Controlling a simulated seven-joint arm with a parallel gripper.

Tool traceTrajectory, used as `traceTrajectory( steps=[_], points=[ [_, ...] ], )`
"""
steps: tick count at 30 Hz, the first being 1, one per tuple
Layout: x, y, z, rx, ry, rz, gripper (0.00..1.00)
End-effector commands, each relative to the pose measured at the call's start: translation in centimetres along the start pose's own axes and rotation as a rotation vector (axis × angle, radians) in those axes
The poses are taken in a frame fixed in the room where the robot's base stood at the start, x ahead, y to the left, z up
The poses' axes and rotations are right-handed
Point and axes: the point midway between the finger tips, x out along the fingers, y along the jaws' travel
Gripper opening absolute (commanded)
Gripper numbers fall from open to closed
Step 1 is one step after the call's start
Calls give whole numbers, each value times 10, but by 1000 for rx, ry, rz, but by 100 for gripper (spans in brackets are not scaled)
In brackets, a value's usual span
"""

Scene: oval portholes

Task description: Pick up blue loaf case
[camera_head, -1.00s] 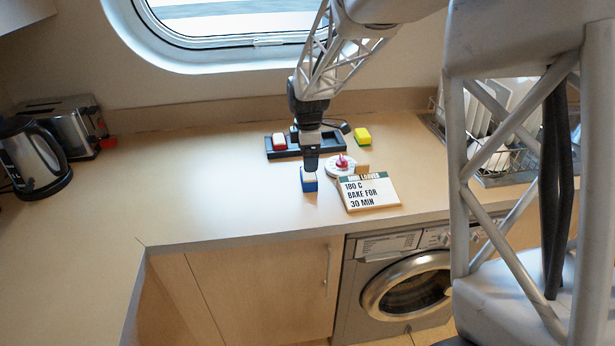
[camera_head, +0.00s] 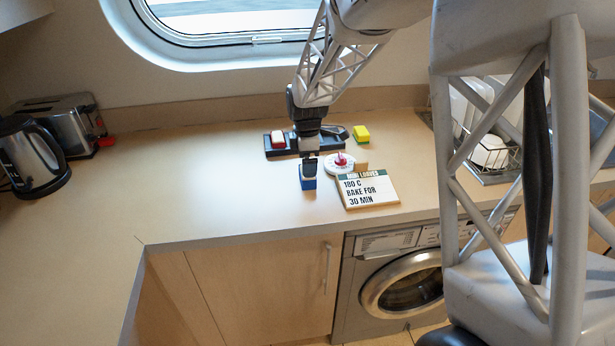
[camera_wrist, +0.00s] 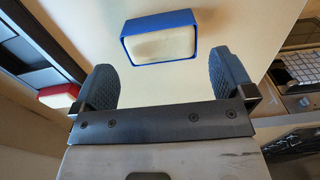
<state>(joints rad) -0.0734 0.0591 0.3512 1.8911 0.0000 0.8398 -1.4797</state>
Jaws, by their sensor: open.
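The blue loaf case (camera_head: 308,183) stands on the counter left of the recipe sign, with a pale filling inside its blue walls. In the wrist view the blue loaf case (camera_wrist: 160,38) lies just beyond the fingertips, roughly centred between them and slightly turned. My gripper (camera_head: 309,166) is above and at the far side of the case in the head view, hiding part of its top. In the wrist view my gripper (camera_wrist: 170,85) is open, with a dark ridged finger on each side and nothing between them.
A dark tray (camera_head: 325,144) behind holds a red case (camera_head: 278,139). A yellow case (camera_head: 361,134), a white round timer (camera_head: 334,166) and the recipe sign (camera_head: 368,189) are to the right. A kettle (camera_head: 32,157) and toaster (camera_head: 66,124) stand left. The counter's left-middle is clear.

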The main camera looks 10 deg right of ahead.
Motion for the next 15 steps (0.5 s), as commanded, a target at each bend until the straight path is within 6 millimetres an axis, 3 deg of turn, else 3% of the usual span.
traceTrajectory(
  steps=[5, 15],
  points=[
    [7, 0, 0, 0, 0, -2, 100],
    [44, -1, 2, 0, 0, -2, 100]
  ],
)
